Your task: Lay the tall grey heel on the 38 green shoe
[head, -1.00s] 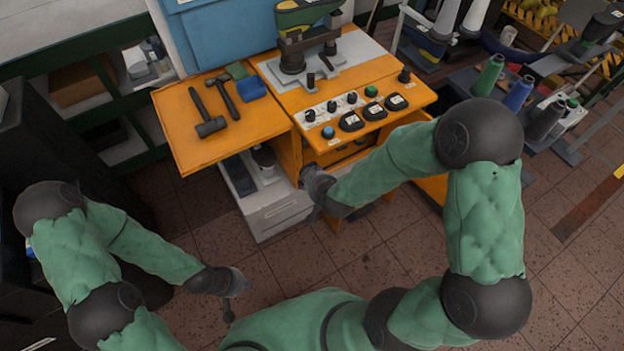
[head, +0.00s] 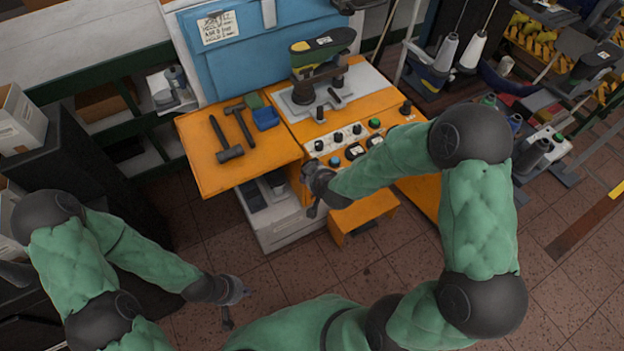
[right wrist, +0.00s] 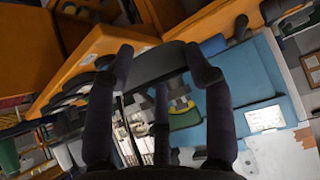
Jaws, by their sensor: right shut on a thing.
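My right gripper (head: 316,182) is in front of the orange bench. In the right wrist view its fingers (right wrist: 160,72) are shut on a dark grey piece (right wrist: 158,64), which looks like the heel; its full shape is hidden. A green shoe (head: 322,42) with a yellow and dark lower part and a white label sits sole up on the bench's stand, beyond and above my right gripper. It shows partly behind the held piece in the right wrist view (right wrist: 184,112). I cannot read its number. My left gripper (head: 232,300) is low over the floor, empty, fingers apart.
The orange bench (head: 215,178) carries hammers (head: 230,152), a blue block (head: 266,117) and a panel of knobs (head: 345,150). A blue board (head: 235,70) stands behind. Another dark green shoe (head: 594,60) stands far right; a thread rack (head: 520,140) is nearby.

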